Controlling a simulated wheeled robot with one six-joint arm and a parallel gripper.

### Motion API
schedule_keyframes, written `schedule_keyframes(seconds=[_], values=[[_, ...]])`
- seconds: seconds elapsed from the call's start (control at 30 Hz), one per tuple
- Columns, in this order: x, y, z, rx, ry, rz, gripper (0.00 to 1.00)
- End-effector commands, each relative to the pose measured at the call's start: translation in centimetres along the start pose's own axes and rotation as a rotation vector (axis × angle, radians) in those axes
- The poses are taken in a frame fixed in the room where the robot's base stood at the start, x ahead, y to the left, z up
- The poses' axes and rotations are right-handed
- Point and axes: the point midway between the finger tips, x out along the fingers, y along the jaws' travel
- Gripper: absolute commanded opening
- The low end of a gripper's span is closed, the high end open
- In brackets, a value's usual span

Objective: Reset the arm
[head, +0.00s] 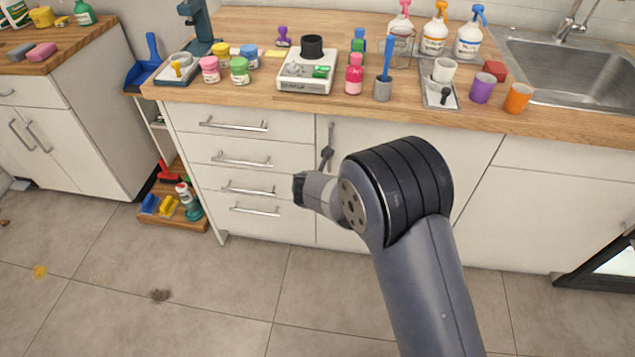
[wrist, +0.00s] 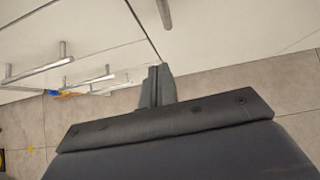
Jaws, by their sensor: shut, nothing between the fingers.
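My arm rises from the lower right in the head view, with its black and grey wrist in front of the white cabinet under the counter. My gripper (head: 301,188) points left, in front of the drawers and below the counter top. In the wrist view my gripper (wrist: 156,72) shows as two dark fingers close together, with nothing between them. It is shut and empty. Part of the gripper is hidden behind the wrist in the head view.
The wooden counter (head: 255,95) carries jars, a scale (head: 306,72), cups and spray bottles, with a sink (head: 572,70) at the right. Drawer handles (head: 248,189) stick out near my gripper. A low trolley (head: 172,215) stands left of the drawers. The tiled floor (head: 230,275) in front is mostly clear.

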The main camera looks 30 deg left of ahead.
Motion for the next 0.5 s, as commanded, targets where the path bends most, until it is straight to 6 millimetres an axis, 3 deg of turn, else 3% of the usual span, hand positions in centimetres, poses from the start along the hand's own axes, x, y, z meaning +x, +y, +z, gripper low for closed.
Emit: schedule_keyframes(seconds=[0.3,0.5], values=[[-5.3,1.0,0.0,-0.002,0.001,0.002,0.0],[-7.3,1.3,-0.1,-0.002,0.002,0.0,0.0]])
